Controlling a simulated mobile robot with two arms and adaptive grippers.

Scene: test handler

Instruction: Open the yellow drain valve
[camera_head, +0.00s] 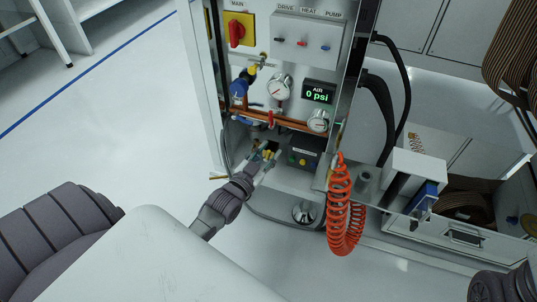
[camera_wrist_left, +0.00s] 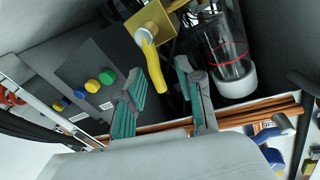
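The yellow drain valve handle (camera_wrist_left: 155,68) shows in the left wrist view as a bent yellow lever with a silver hub, on a brass block (camera_wrist_left: 152,21). My left gripper (camera_wrist_left: 163,72) is open, with its two green-padded fingers apart. The free end of the handle lies in the gap between the fingers in that view; I cannot tell whether either finger touches it. In the head view my left gripper (camera_head: 266,157) reaches into the lower part of the open cabinet and largely hides the valve. My right gripper is not seen.
A clear cylinder (camera_wrist_left: 224,50) stands beside the valve. Copper pipes (camera_wrist_left: 262,112) run close by. A dark box with coloured buttons (camera_head: 303,158) is right of the gripper. An orange coiled hose (camera_head: 342,212) hangs outside. The display (camera_head: 318,93) reads 0 psi.

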